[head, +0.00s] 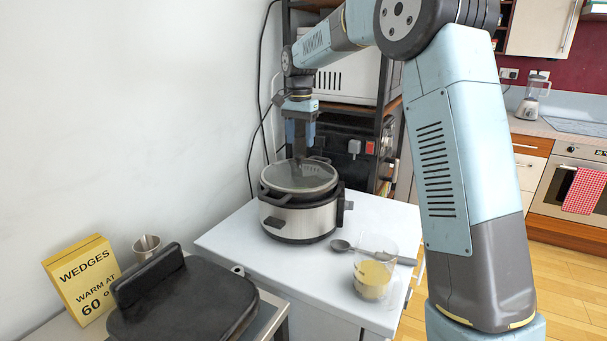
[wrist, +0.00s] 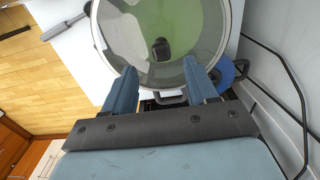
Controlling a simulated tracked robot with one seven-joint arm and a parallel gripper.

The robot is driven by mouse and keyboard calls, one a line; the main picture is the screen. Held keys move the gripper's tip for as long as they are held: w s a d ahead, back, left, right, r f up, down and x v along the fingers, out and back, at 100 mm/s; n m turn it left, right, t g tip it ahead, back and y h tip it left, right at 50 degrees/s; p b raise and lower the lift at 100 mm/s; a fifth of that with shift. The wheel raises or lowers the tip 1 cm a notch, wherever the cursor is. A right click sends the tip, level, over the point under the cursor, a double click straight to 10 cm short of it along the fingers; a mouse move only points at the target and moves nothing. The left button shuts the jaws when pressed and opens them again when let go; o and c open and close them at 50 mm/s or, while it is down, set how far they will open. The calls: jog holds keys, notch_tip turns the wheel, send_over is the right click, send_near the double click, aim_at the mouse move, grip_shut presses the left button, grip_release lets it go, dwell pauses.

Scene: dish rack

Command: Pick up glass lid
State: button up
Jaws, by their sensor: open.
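The glass lid (head: 315,181) is round and clear with a metal rim and a dark knob. It sits on top of a silver and black cooker (head: 292,219) on the white worktop. My gripper (head: 300,149) points down just above the lid, open and empty. In the wrist view the lid (wrist: 125,35) fills the upper middle, with green showing through the glass. Its knob (wrist: 161,48) lies beyond and between the two fingertips of my gripper (wrist: 157,77). I cannot tell whether a fingertip touches the glass.
A black hinged appliance (head: 180,300) and a yellow sign (head: 82,279) are at front left. A dark shelf rack (head: 383,130) stands close behind; the white wall is left.

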aim_at(299, 154)
jog(key=shift+s+a+f, duration=0.1)
jog(key=shift+f, duration=1.55)
jog(key=shift+a+f, duration=0.1)
jog(key=shift+f, duration=1.55)
grip_shut()
